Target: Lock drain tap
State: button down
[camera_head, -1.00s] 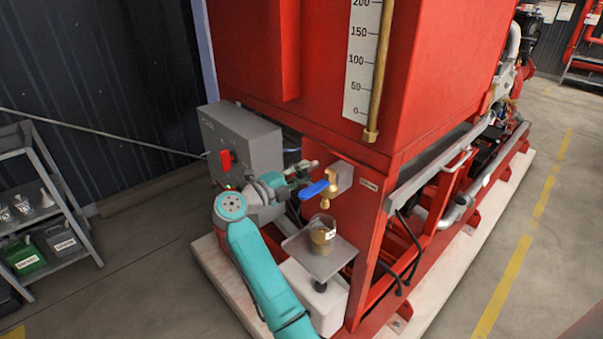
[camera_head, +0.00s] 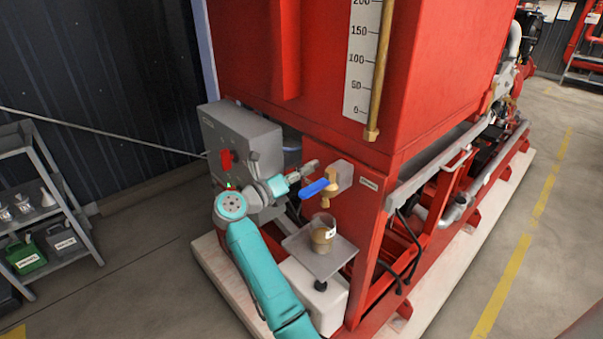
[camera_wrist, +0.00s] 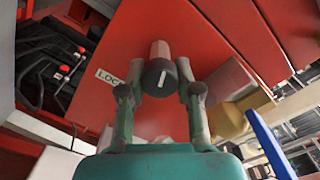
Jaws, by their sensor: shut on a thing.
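The drain tap is brass (camera_head: 331,184) with a blue lever (camera_head: 313,189) and sits on the red panel under the tank. The blue lever (camera_wrist: 268,140) and brass body (camera_wrist: 228,118) show at the right in the wrist view. My gripper (camera_head: 312,166) is up beside the tap, just left of it and slightly above the lever. In the wrist view my gripper (camera_wrist: 160,84) is shut on a small reddish cylinder (camera_wrist: 159,50) with a black end bearing a white mark. Whether the cylinder touches the red panel behind it I cannot tell.
A brass-coloured cup (camera_head: 322,232) stands on a small metal plate (camera_head: 336,258) below the tap. A grey control box (camera_head: 240,150) with a red switch is close left of my gripper. A white label (camera_wrist: 109,78) is on the red panel. Free floor lies at left.

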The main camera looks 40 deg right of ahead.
jog(key=m, duration=0.5)
jog(key=shift+f, duration=0.15)
dwell(0.3)
jog(key=c, duration=0.8)
grip_release()
jog(key=shift+w, duration=0.1)
jog(key=a, duration=1.2)
jog(key=shift+s, duration=0.25)
